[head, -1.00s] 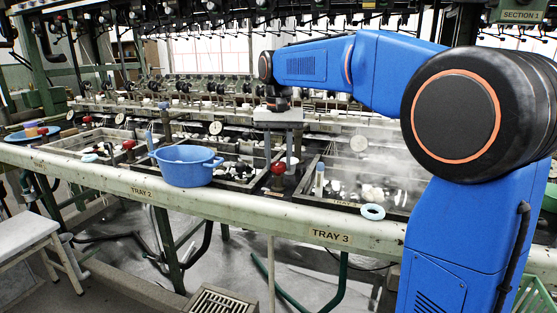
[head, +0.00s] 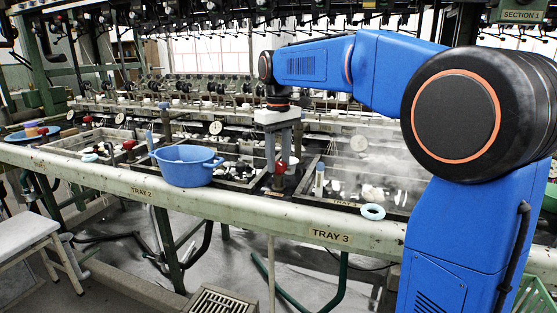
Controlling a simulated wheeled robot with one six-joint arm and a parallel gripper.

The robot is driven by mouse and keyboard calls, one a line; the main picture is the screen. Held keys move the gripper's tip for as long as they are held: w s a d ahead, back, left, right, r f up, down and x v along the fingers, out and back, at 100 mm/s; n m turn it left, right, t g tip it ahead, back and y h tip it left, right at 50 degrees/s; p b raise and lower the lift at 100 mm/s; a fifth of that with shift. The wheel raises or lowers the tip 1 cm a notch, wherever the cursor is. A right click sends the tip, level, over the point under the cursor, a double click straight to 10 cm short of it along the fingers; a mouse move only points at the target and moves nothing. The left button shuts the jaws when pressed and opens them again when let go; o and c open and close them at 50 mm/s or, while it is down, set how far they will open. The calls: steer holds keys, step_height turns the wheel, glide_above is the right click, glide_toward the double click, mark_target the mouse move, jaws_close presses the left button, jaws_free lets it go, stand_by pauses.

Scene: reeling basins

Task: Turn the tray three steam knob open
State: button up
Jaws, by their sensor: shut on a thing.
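The red steam knob (head: 281,167) stands on its post between two basins, just left of the basin above the TRAY 3 label (head: 331,236). My gripper (head: 283,164) points straight down over it and is shut on the knob, with grey fingers at its sides. The fingers partly hide the knob, and its turn angle cannot be read. The tray three basin (head: 398,213) holds water and pale cocoons, with white steam above it.
A blue pot (head: 186,166) sits left of the knob on the tray two basin. A light blue ring (head: 372,212) lies on the front ledge, and a pale blue-topped cylinder (head: 319,180) stands close right of the knob. Another red knob (head: 128,145) is farther left.

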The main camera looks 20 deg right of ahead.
mark_target(279, 164)
steer(key=n, duration=0.4)
steer(key=shift+n, duration=2.2)
steer(key=o, duration=1.1)
steer(key=shift+c, duration=0.2)
steer(key=shift+r, duration=0.15)
step_height(279, 164, up, 17)
steer(key=shift+s, duration=0.1)
